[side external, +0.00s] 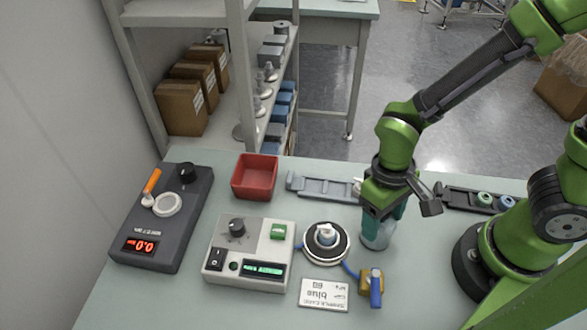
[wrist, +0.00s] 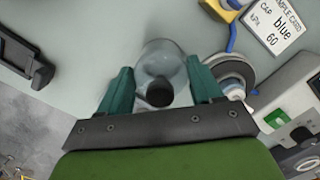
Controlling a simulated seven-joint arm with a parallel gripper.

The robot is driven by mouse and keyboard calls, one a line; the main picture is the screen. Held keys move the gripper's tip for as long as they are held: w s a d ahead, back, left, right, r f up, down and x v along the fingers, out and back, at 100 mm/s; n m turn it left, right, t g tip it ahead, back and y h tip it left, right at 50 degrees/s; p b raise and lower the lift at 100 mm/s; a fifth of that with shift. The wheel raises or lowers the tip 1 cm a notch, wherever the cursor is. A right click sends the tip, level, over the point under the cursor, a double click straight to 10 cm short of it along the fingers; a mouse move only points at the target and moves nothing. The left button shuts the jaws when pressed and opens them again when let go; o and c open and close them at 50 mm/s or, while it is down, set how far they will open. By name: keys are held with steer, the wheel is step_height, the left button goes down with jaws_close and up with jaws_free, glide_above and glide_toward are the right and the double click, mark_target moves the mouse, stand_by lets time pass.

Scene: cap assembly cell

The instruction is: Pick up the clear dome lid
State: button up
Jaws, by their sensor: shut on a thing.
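The clear dome lid (side external: 377,238) is a see-through cover below my gripper (side external: 382,222) in the side external view. In the wrist view the dome (wrist: 160,53) has a black knob (wrist: 160,92) on top, which sits between the two teal fingers of my gripper (wrist: 158,72). The fingers are shut on the lid, one on each side. The lid looks upright. Its lower rim appears at or very near the table top; I cannot tell whether there is a gap. My gripper hides the lid's upper part in the side external view.
Left of the lid is a round black-rimmed stand (side external: 325,258) with a white piece. A yellow block with blue lever (side external: 371,286) and a sample card (side external: 324,295) lie in front. A grey rail (side external: 315,187) and dark rail (side external: 460,199) lie behind. A control box (side external: 255,235) stands farther left.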

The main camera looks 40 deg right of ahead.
step_height(320, 180, up, 9)
steer(key=shift+a, duration=0.1)
steer(key=w+a, duration=0.1)
steer(key=a, duration=0.2)
steer(key=w+a, duration=0.2)
steer(key=a, duration=0.1)
steer(key=w+a, duration=0.1)
steer(key=a, duration=0.1)
steer(key=shift+w+a+r, duration=0.3)
steer(key=shift+w+a, duration=0.05)
steer(key=shift+a, duration=0.05)
steer(key=shift+w, duration=0.1)
steer(key=shift+f, duration=0.7)
steer(key=shift+f, duration=0.9)
steer(key=shift+f, duration=0.1)
steer(key=shift+f, duration=0.4)
